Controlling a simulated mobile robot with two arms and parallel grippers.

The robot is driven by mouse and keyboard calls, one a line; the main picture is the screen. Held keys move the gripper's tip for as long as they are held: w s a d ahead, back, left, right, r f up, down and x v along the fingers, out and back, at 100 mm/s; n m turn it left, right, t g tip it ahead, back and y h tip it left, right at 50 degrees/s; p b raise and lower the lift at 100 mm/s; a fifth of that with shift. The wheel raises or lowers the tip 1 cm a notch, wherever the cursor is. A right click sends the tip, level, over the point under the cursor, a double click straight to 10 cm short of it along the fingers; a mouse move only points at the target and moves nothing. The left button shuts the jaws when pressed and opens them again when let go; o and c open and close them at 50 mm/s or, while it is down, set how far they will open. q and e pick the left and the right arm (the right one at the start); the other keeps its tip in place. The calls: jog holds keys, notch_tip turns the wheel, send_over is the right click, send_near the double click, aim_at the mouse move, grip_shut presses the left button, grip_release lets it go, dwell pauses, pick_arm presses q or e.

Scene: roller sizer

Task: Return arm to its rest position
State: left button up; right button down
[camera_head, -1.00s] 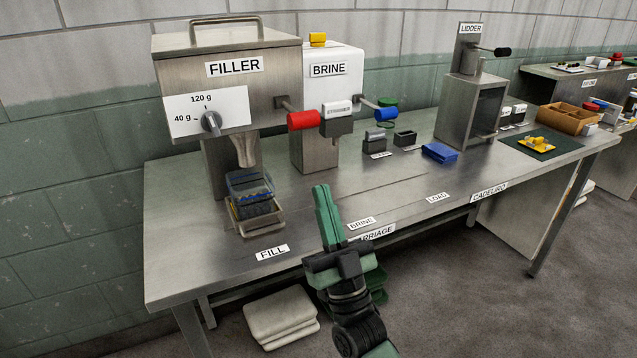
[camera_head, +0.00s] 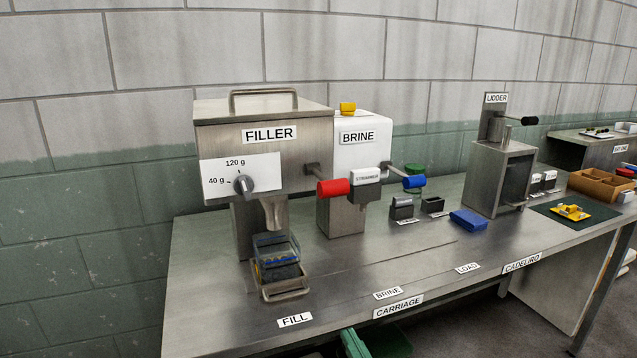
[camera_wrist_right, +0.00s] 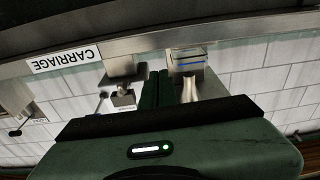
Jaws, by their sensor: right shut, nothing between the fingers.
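My right gripper (camera_head: 353,342) shows only as a green fingertip at the bottom edge of the head view, in front of the table's front edge and below the CARRIAGE label. In the right wrist view its two dark green fingers (camera_wrist_right: 155,90) lie together, shut and empty. The rest of the right arm is out of the head view. My left gripper is not in view.
The steel table (camera_head: 225,325) has a free front strip. On it stand the filler (camera_head: 300,120) with a clear container (camera_head: 277,249) under its spout, the brine unit (camera_head: 372,130), a blue block (camera_head: 468,220) and the lidder (camera_head: 490,180).

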jog(key=s+d+f+m+g+h, duration=0.1)
jog(key=s+d+f+g+h, duration=0.2)
jog(key=s+f, duration=0.35)
jog(key=s+d+f+g+h, duration=0.1)
jog(key=s+d+f+g, duration=0.35)
jog(key=f, duration=0.35)
jog(key=s+d+f+m+g+h, duration=0.1)
jog(key=s+d+f+g, duration=0.25)
jog(key=s, duration=0.45)
jog(key=s+d+f+g+h, duration=0.2)
jog(key=s+d+g, duration=0.15)
jog(key=s, duration=0.45)
notch_tip(320, 180, down, 24)
jog(key=s+r+g+p, duration=0.1)
jog(key=s+g+p, duration=0.1)
jog(key=s+d+f+p, duration=0.1)
jog(key=s+d+f, duration=0.1)
jog(key=s+f, duration=1.3)
jog(key=shift+s+d+f+g, duration=0.25)
jog(key=shift+s+g, duration=0.1)
jog(key=shift+s, duration=0.7)
